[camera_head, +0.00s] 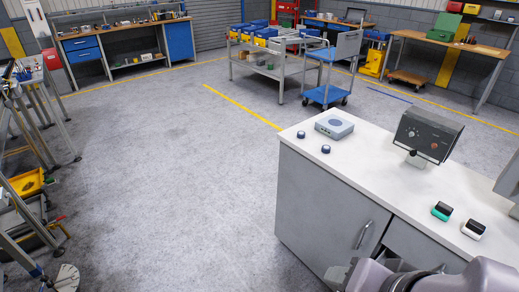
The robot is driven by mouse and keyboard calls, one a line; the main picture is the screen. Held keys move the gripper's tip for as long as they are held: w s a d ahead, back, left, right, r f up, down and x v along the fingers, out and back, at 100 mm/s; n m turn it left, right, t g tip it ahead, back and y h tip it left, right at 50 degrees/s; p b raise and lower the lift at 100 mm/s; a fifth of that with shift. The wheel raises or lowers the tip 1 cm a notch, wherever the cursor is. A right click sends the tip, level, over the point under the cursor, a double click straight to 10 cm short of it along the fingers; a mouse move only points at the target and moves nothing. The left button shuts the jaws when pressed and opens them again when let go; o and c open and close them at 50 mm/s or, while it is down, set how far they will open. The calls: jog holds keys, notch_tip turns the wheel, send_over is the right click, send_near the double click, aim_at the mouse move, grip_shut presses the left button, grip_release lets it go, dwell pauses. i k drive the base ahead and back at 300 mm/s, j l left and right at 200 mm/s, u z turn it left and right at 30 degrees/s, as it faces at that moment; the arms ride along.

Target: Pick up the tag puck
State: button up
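Two small round dark blue pucks stand on the white counter (352,163) near its far left corner. One puck (301,134) is by the back edge, and the other puck (326,149) is a little nearer and to the right. They stand apart from each other. I cannot tell which is the tag puck. My arm shows at the bottom right, low in front of the counter and well away from the pucks.
A flat grey-blue box (334,127) sits just behind the pucks. A dark control box with knobs (427,135) stands farther right. A green-and-black block (442,211) and a white-and-black block (473,229) lie near the front right. The floor left of the counter is clear.

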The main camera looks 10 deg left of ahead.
aim_at(325, 148)
jog(key=i+j+z, duration=0.4)
jog(key=i+j, duration=0.25)
jog(key=i, duration=0.3)
jog(key=i+j+z, duration=0.35)
jog(key=i+j, duration=0.5)
jog(key=j, duration=0.1)
